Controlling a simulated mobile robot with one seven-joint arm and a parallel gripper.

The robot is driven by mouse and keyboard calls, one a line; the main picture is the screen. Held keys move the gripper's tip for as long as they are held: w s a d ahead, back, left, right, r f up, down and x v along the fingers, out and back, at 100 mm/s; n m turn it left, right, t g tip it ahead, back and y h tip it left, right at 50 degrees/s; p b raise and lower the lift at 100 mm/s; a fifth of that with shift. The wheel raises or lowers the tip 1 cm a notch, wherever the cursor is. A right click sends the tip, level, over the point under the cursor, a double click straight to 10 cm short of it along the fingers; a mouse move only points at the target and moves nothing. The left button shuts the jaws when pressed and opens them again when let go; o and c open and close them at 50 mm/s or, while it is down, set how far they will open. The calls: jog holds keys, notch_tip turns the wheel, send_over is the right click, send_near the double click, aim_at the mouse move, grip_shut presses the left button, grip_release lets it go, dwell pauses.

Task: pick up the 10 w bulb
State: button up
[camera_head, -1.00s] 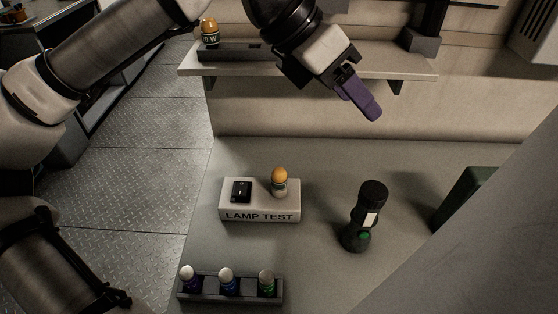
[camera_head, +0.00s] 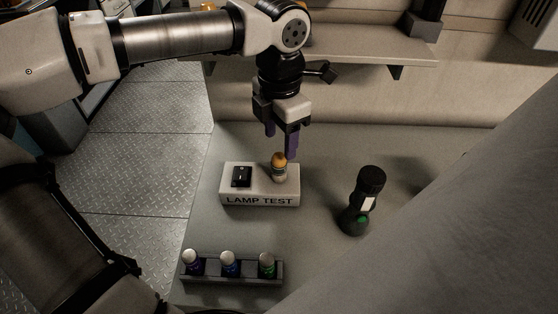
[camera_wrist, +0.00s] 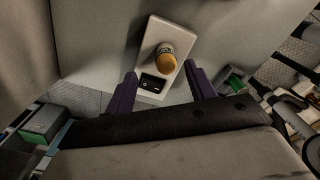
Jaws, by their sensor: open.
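A bulb with an orange top (camera_head: 279,164) stands upright in the white LAMP TEST box (camera_head: 259,198), beside a black switch. Its label is too small to read. In the wrist view the bulb (camera_wrist: 166,59) shows from above, between and slightly beyond my fingertips. My gripper (camera_head: 280,146) points down just above the bulb, with its purple fingers apart and nothing between them. The fingers frame the box in the wrist view (camera_wrist: 160,72). A second orange-topped bulb, its label partly reading "0W", was on the shelf earlier; my arm now mostly hides that spot.
A black rack (camera_head: 232,272) with several small silver-topped items lies in front of the box. A dark flashlight (camera_head: 362,201) stands to the right. The wall shelf (camera_head: 370,59) is behind my gripper. The counter between box and flashlight is clear.

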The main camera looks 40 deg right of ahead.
aim_at(279, 154)
jog(key=shift+s+a+f+p, duration=0.1)
jog(key=shift+f+p, duration=0.2)
jog(key=shift+f, duration=0.7)
jog(key=shift+s+a+f+p, duration=0.15)
jog(key=shift+f+p, duration=0.15)
jog(key=shift+f, duration=0.65)
jog(key=shift+s+a+f+p, duration=0.1)
jog(key=shift+f+p, duration=0.2)
jog(key=shift+f, duration=0.7)
jog(key=c, duration=1.1)
jog(key=shift+c, duration=0.2)
